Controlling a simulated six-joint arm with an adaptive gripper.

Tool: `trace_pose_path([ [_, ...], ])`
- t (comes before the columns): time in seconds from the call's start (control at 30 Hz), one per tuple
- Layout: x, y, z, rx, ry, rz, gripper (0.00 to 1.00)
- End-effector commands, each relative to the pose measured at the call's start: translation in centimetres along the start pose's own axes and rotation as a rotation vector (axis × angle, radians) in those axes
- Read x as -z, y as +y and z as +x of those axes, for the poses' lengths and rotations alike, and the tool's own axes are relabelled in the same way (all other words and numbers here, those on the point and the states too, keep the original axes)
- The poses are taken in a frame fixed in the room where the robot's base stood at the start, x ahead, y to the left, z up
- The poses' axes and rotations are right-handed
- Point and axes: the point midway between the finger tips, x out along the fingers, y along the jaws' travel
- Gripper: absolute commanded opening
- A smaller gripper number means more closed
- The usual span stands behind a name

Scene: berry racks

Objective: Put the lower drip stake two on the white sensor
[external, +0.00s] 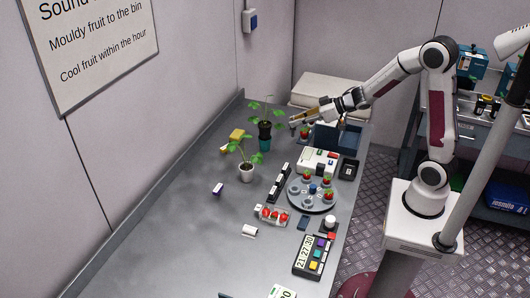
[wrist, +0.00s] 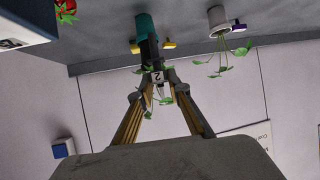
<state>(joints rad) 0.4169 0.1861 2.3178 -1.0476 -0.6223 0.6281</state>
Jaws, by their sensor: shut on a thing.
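My gripper (wrist: 157,86) is shut on a small stake with a tag marked 2 (wrist: 157,76), which fits drip stake two. In the external view my gripper (external: 295,119) is raised at the far end of the bench, pointing left, beside a leafy plant in a dark and teal pot (external: 264,140). The stake is too small to make out there. In the wrist view that pot (wrist: 147,27) lies beyond the fingertips. A small white block with a dark end (external: 250,230) lies on the nearer bench; I cannot tell surely that it is the white sensor.
A second plant stands in a white pot (external: 247,172). Yellow blocks (external: 237,135) and a purple-and-white block (external: 218,188) lie nearby. The bench's left side is clear.

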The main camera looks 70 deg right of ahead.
Motion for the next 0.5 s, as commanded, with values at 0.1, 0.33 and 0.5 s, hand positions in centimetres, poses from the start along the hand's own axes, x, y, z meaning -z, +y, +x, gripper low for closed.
trace_pose_path([
  [0.1,0.0,0.0,0.0,0.0,0.0,0.0,0.07],
  [0.33,0.1,-0.3,0.1,0.006,0.0,-0.003,0.07],
  [0.5,0.2,-1.9,0.6,0.032,0.0,-0.018,0.07],
])
